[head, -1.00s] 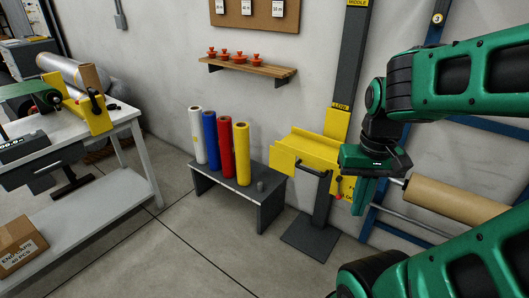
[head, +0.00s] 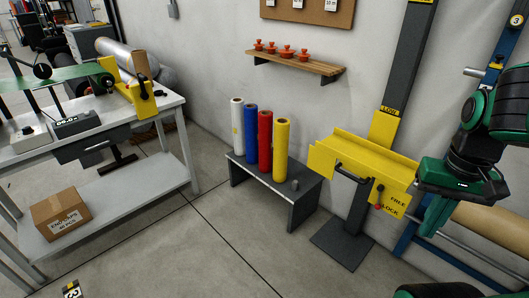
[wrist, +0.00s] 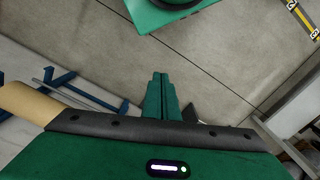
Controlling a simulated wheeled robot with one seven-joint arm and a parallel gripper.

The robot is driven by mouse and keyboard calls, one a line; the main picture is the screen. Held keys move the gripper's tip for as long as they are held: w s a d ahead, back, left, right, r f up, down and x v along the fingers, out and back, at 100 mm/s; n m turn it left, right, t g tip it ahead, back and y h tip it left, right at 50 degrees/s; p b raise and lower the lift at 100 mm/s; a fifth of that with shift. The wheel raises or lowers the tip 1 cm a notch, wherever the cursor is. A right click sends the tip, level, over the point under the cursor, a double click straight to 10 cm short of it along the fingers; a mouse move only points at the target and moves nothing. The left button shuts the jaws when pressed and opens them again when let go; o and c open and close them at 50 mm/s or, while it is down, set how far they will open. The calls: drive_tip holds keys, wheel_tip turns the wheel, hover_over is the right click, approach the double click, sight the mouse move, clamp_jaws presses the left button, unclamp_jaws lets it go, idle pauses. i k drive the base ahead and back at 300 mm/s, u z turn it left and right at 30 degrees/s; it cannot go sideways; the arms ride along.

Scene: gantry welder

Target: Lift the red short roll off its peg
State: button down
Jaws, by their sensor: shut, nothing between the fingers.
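The red roll (head: 265,139) stands upright on a low dark grey bench (head: 243,172) against the wall. It stands in a row between a blue roll (head: 251,134) on its left and a yellow roll (head: 281,149) on its right. Its peg is hidden. My gripper (head: 435,218) is at the right of the head view, well apart from the rolls, pointing down. Its green fingers (wrist: 161,98) are together and empty in the wrist view, over the floor.
A white roll (head: 237,125) stands at the row's left end, and a short grey peg (head: 295,185) at the right. A yellow bracket (head: 362,160) on a dark post stands between the bench and my gripper. A workbench (head: 125,195) is at left; floor between is clear.

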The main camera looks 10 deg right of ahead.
sight(266, 117)
drive_tip(key=u, duration=0.2)
drive_tip(key=i, duration=0.9)
drive_tip(key=u, duration=0.45)
drive_tip(key=i, duration=1.95)
drive_tip(key=z, duration=0.25)
